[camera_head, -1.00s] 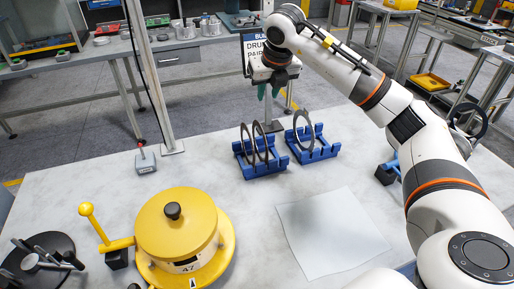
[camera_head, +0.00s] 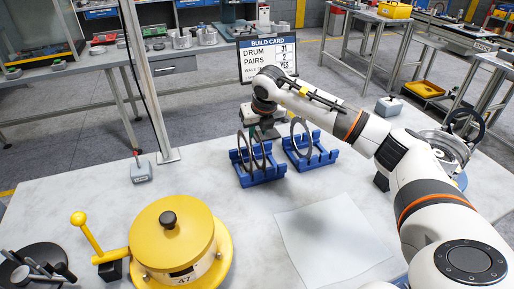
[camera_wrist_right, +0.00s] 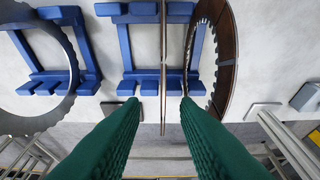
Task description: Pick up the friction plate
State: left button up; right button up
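In the wrist view a brown-faced toothed ring, the friction plate (camera_wrist_right: 228,50), stands upright at the right of the middle blue rack (camera_wrist_right: 146,20). A thin plate (camera_wrist_right: 163,50) stands edge-on in the same rack; its face is hidden. The green fingers of my right gripper (camera_wrist_right: 158,104) are open, one on each side of this thin plate's rim. I cannot tell whether they touch it. In the head view my right gripper (camera_head: 268,130) is behind the left blue rack (camera_head: 262,176), its fingers largely hidden by the plates. My left gripper is out of view.
A second blue rack (camera_head: 318,161) holds one grey toothed ring (camera_head: 296,140), also in the wrist view (camera_wrist_right: 66,60). A yellow drum (camera_head: 172,240) with a lever stands front left. A pale sheet (camera_head: 330,240) lies on clear table. A build card (camera_head: 268,60) stands beyond.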

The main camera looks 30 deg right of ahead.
aim_at(256, 135)
jog(key=x, duration=0.3)
jog(key=shift+w+a+f+p, duration=0.1)
jog(key=shift+f+p, duration=0.1)
jog(key=shift+p, duration=0.1)
grip_shut()
jog(key=shift+r, duration=0.1)
